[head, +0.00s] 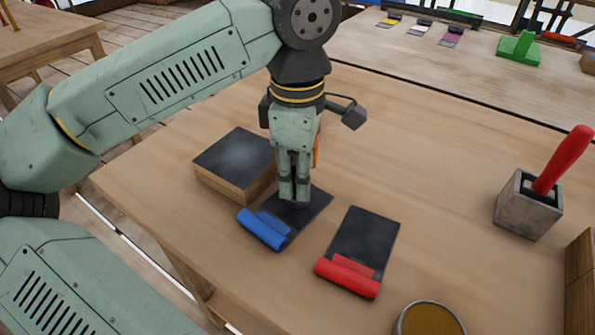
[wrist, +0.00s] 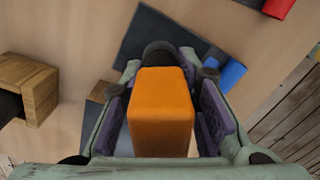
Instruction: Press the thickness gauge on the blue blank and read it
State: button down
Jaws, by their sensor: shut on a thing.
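The blue blank is a dark plate (head: 313,213) with a blue rolled end (head: 262,229), flat on the table. It also shows in the wrist view, with its blue end (wrist: 231,74) right of the fingers. My gripper (head: 294,195) points straight down over the far part of the dark plate. It is shut on the orange thickness gauge (wrist: 162,110), which stands between the finger pads. A dark round end of the gauge shows over the plate in the wrist view. I cannot tell whether it touches the plate. No gauge reading is visible.
A red-ended dark blank (head: 365,235) lies to the right. A wooden block with a dark top (head: 238,158) stands close behind left. A grey holder with a red handle (head: 530,208) stands right, and a round tin (head: 428,320) in front.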

jog(key=shift+r+p, duration=1.8)
jog(key=shift+r, duration=0.7)
jog(key=shift+f, duration=0.15)
jog(key=shift+f+b, duration=2.05)
jog(key=shift+f, duration=0.2)
jog(key=c, duration=1.2)
grip_release()
jog(key=shift+o, duration=0.2)
jog(key=shift+r, duration=0.15)
